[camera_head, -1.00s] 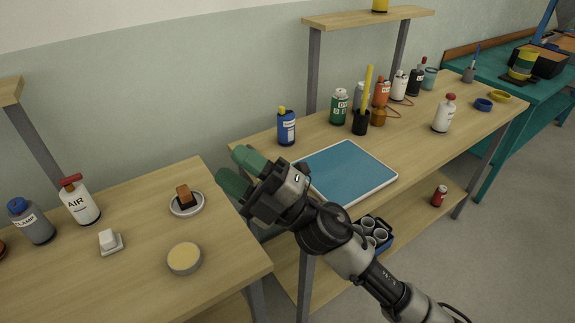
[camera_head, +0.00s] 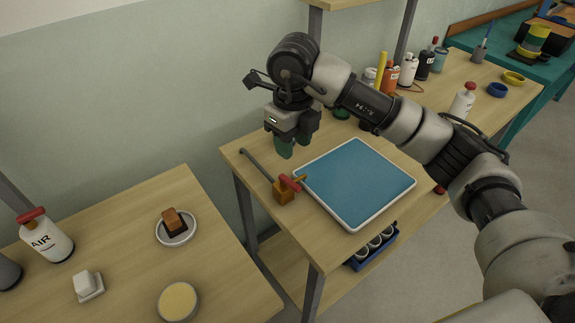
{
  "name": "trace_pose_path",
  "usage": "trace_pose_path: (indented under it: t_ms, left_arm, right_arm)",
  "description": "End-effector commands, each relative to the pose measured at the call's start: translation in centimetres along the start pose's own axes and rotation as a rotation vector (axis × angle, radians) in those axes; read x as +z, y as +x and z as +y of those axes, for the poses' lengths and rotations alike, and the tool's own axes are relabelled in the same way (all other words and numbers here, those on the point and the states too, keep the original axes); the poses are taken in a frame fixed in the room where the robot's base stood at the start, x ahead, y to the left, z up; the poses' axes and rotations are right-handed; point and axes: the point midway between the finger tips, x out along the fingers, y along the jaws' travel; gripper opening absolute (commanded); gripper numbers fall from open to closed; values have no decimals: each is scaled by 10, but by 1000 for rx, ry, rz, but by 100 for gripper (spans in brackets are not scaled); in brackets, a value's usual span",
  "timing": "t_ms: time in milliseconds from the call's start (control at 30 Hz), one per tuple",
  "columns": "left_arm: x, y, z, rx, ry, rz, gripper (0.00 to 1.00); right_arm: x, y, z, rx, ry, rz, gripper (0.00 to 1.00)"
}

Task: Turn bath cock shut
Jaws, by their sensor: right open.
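The bath cock (camera_head: 283,194) is a small brass-coloured valve body at the near left of the wooden bench, beside the blue tray. A red handle (camera_head: 290,183) sits on top of it, and a grey pipe (camera_head: 258,165) runs from it towards the back left. My right gripper (camera_head: 286,147) hangs with green fingertips pointing down, above and behind the cock. It is open and apart from the handle; nothing shows between its fingers. My left gripper is not in view.
A blue tray with a white rim (camera_head: 353,226) lies just right of the cock. My right arm crosses over the bench and hides part of the bottles at the back. A separate table (camera_head: 221,262) at left holds a white dish (camera_head: 176,240), a round tin (camera_head: 178,301) and a bottle (camera_head: 45,239).

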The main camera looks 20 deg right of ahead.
Motion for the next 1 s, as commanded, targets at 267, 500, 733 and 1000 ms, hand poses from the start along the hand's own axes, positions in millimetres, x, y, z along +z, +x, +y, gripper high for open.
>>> trace_pose_path:
  t_ms: [267,500,733,1000]
  left_arm:
    - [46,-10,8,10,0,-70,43]
    - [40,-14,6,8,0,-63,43]
    - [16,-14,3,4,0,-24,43]
    - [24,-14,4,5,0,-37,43]
  right_arm:
    - [-1,48,1,6,-2,5,42]
    - [0,87,2,6,-2,2,42]
    - [0,103,2,6,-4,-1,42]
    - [0,103,2,6,-4,-1,38]
